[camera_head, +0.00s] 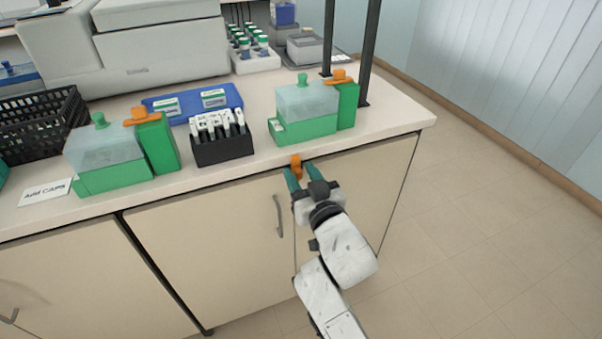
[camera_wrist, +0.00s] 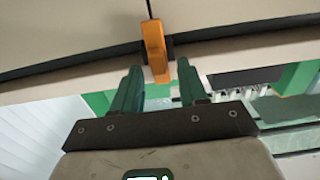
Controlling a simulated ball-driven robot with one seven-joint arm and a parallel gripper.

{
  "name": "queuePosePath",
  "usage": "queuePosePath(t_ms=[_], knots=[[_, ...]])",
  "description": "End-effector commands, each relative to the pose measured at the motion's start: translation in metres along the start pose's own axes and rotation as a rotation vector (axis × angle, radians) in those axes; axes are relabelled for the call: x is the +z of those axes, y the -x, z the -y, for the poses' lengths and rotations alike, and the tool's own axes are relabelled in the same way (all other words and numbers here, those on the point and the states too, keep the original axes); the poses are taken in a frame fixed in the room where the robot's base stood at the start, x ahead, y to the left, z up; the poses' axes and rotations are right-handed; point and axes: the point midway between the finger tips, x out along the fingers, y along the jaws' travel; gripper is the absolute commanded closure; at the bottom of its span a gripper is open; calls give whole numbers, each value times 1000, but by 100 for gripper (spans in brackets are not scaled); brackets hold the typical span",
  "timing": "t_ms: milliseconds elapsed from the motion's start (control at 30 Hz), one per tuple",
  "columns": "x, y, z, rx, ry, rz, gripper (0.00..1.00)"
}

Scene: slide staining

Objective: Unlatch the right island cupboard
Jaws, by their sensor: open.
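The right island cupboard (camera_head: 230,237) has cream doors and a grey bar handle (camera_head: 278,216) on its left door. An orange latch (camera_head: 296,164) sits at the top of the seam between the two doors, just under the counter edge. My gripper (camera_head: 293,178) is at this latch with its two green fingers apart. In the wrist view the orange latch (camera_wrist: 155,50) lies between the open fingers (camera_wrist: 157,78), with a gap visible on each side near the tips. Whether either finger touches it I cannot tell. My gripper and arm hide part of the right door.
The countertop (camera_head: 240,166) overhangs the doors. Near its edge stand a green box with a clear lid (camera_head: 307,105), a black slide rack (camera_head: 222,148) and another green box (camera_head: 105,160). The floor (camera_head: 480,200) to the right is clear.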

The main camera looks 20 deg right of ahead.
Motion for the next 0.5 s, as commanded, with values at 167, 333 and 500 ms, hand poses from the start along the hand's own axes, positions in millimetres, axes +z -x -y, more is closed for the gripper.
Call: queuePosePath(t_ms=[167, 333, 500], knots=[[0, -6, 0, 1, 0, 0, 57], [0, -6, 0, 1, 0, 1, 57], [0, -6, 0, 1, 0, 1, 70]])
